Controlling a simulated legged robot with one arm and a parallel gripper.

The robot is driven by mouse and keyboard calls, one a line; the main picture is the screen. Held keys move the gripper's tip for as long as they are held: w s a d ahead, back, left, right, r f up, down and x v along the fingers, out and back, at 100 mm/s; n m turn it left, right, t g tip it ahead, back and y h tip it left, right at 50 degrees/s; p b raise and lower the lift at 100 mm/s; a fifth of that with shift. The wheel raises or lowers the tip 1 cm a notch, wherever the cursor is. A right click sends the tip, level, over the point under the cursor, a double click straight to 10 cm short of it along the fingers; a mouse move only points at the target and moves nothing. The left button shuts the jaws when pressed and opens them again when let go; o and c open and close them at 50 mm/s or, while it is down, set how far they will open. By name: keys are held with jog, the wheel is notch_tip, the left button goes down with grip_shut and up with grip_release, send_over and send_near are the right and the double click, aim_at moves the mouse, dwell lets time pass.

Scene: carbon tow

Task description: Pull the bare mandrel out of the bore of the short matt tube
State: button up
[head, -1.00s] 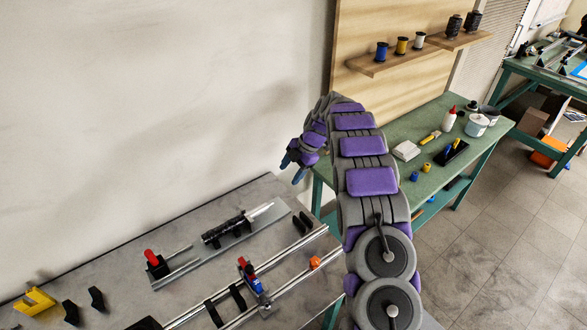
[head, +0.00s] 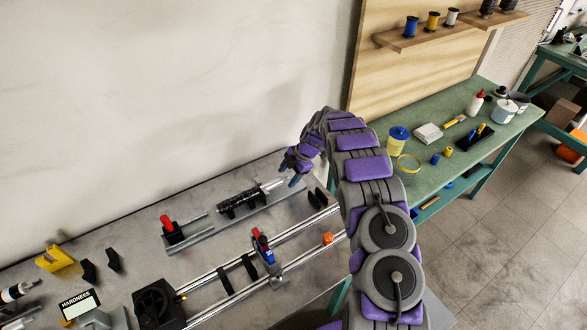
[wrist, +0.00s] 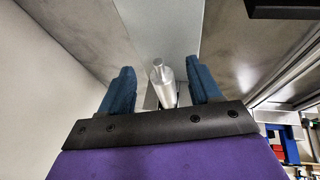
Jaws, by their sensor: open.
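The short matt tube (head: 238,201) is black and lies on dark supports on a grey plate near the wall. The bare silver mandrel (head: 272,184) sticks out of the tube's right end.
A red-handled clamp (head: 169,230) stands left of the tube on the same plate. Long rails (head: 215,283) with a red and blue carriage (head: 263,246) run in front. The wall is close behind.

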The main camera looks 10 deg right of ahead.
jog(key=shift+a+f, duration=0.15)
jog(key=shift+f, duration=0.2)
grip_shut()
jog(key=c, duration=0.6)
grip_release()
jog(key=c, duration=0.5)
jog(key=shift+w, duration=0.1)
